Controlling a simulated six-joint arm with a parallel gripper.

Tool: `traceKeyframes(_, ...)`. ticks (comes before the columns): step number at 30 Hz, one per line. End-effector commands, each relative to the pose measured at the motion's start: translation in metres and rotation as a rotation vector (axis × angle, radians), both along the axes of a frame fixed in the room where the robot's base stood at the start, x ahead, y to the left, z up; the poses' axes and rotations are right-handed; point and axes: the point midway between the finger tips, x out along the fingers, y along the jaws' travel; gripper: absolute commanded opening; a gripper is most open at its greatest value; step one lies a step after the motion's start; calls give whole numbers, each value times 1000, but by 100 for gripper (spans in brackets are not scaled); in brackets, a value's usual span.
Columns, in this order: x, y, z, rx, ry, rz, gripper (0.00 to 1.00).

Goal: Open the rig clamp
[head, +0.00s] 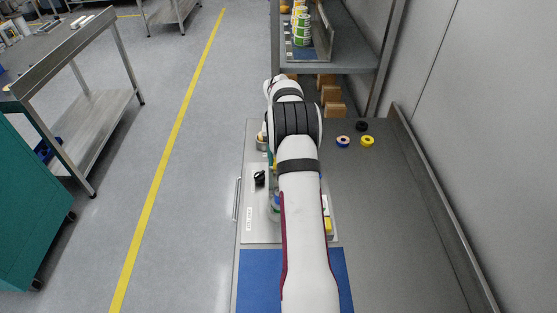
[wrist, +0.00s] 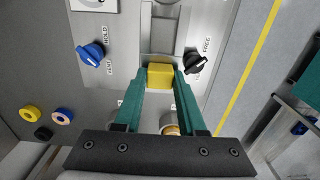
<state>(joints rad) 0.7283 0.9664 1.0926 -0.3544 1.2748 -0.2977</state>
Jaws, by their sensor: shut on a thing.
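The rig's grey panel (wrist: 113,68) fills the middle of the wrist view. A yellow block (wrist: 160,76), which looks like the clamp's handle, sits at the lower end of a grey metal bracket (wrist: 162,38). My gripper (wrist: 160,78) has its two teal fingertips on either side of the block and is shut on it. A blue knob (wrist: 91,54) marked HOLD and VENT is to the left, and a black knob (wrist: 195,64) near the word FREE is to the right. In the head view my arm hides the gripper and the block.
A round fitting (wrist: 170,125) lies between my fingers, lower in the wrist view. Yellow (head: 367,141), blue (head: 343,141) and black (head: 361,126) rings lie on the bench. A shelf (head: 335,62) stands behind.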

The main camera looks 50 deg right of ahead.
Motion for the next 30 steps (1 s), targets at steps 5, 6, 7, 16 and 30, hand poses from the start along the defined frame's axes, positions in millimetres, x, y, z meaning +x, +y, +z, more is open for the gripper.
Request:
traceKeyframes(5, 0, 0, 0, -1, -1, 0, 66)
traceKeyframes(6, 0, 0, 0, -1, -1, 0, 70)
traceKeyframes(7, 0, 0, 0, -1, -1, 0, 70)
traceKeyframes(16, 0, 0, 5, -1, -1, 0, 70)
traceKeyframes(30, 1, 0, 131, -4, -4, -1, 70)
